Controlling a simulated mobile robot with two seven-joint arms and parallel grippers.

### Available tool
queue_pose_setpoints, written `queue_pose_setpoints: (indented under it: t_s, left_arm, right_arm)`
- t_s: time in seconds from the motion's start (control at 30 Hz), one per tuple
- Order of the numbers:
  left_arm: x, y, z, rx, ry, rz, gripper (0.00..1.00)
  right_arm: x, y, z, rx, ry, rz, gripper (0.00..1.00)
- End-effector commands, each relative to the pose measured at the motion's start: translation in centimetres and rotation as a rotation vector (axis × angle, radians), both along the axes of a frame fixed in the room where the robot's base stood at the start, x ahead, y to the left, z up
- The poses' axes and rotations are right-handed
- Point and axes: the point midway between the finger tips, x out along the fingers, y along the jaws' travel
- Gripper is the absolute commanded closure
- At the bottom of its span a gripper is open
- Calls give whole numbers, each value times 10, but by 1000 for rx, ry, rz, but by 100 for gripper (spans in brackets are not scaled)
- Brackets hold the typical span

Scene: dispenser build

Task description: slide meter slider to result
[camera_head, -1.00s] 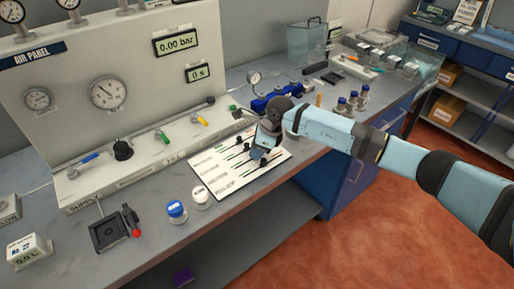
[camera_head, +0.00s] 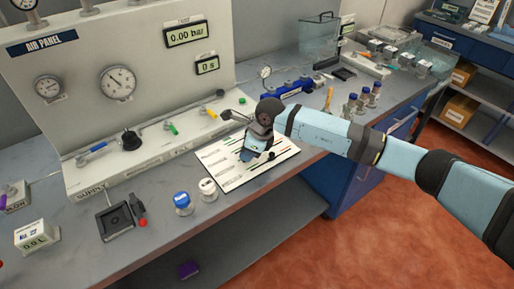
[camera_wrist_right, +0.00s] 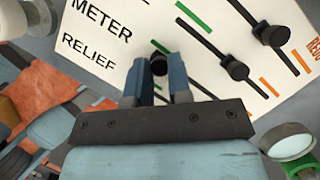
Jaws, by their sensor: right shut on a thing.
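The white slider board (camera_head: 222,178) lies on the bench, with printed rows and dark slots. In the right wrist view the board (camera_wrist_right: 130,80) shows the labels METER and RELIEF. My right gripper (camera_head: 250,152) is low over the middle of the board, and its arm hides part of the board. In the wrist view its fingers (camera_wrist_right: 163,78) are shut on a black slider knob (camera_wrist_right: 158,65) beside those labels, seemingly in line with METER. Two other black knobs, one nearer (camera_wrist_right: 233,70) and one farther (camera_wrist_right: 270,35), sit on neighbouring slots. My left gripper is out of view.
A blue-capped jar (camera_head: 183,203) and a white-capped jar (camera_head: 208,189) stand left of the board. The air panel (camera_head: 160,90) rises behind it. Blue-capped bottles (camera_head: 363,98) stand to the right. The bench's front edge runs just before the board.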

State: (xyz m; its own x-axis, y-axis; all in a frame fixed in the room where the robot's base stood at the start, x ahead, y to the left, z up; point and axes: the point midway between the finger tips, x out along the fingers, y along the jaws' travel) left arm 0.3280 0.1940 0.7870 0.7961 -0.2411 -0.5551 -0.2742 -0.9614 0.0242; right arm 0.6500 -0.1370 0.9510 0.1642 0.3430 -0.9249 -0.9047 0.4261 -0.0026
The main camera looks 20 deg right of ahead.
Motion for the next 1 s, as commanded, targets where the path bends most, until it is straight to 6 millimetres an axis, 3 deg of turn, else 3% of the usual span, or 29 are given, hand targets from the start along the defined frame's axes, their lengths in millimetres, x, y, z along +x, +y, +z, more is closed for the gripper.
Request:
queue_pose_setpoints:
  t_s: [0.23,0.27,0.3,0.67,1.0]
  left_arm:
    - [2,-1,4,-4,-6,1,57]
    - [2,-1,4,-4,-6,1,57]
    - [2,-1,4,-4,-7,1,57]
    - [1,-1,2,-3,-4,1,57]
    - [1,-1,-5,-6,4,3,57]
  right_arm:
    - [-2,5,0,7,2,6,100]
    - [-3,5,0,7,2,6,79]
    - [-3,5,0,7,2,6,70]
    - [-2,1,7,5,-1,4,70]
    - [-13,-23,70,3,-3,5,70]
